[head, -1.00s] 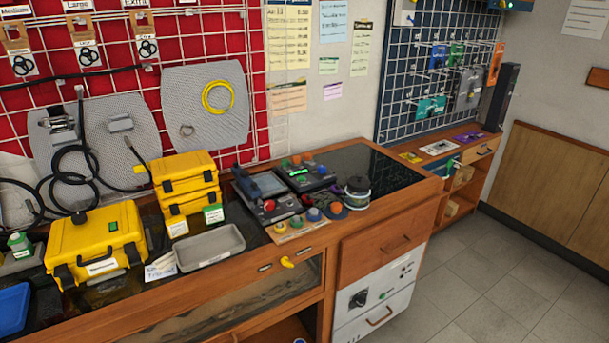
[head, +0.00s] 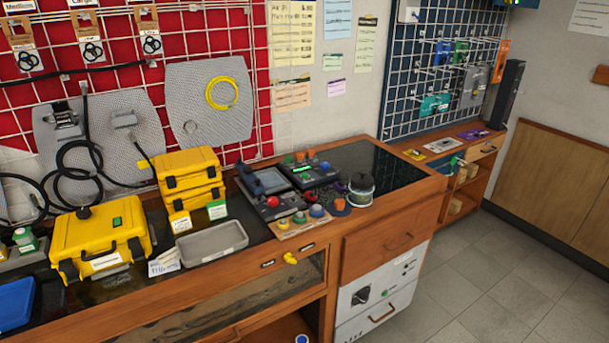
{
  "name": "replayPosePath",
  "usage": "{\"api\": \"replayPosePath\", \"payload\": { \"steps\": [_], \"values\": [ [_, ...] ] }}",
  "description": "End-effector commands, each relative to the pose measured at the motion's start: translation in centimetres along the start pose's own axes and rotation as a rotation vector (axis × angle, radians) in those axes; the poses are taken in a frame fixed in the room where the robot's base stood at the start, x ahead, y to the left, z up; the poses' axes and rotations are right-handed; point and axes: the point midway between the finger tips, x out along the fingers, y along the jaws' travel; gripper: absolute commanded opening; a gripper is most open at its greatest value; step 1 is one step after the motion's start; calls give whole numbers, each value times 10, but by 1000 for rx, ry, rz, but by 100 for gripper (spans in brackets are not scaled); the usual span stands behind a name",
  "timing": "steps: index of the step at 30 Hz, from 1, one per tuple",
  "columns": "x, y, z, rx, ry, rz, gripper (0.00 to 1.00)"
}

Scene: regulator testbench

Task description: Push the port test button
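I cannot tell which control is the port test button, as no label is legible at this size. On the bench stands a dark grey device with a screen (head: 270,181) and a red round button (head: 272,202). Beside it is a black box with a small green display (head: 303,169) and orange knobs along its back. My gripper is not in view.
A jar (head: 361,190) stands right of the devices. A grey tray (head: 212,243), stacked yellow cases (head: 188,170) and a large yellow case (head: 100,242) are to the left. The dark bench top (head: 385,170) is clear at the right. Open floor (head: 480,285) lies at the lower right.

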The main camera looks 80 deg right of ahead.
Motion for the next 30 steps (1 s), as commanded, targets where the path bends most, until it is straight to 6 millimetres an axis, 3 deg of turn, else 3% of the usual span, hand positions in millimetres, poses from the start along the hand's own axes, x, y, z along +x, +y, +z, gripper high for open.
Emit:
{"api": "replayPosePath", "payload": {
  "steps": [2,13,30],
  "values": [
    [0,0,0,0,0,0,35],
    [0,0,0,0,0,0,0],
    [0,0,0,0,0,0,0]
  ]
}}
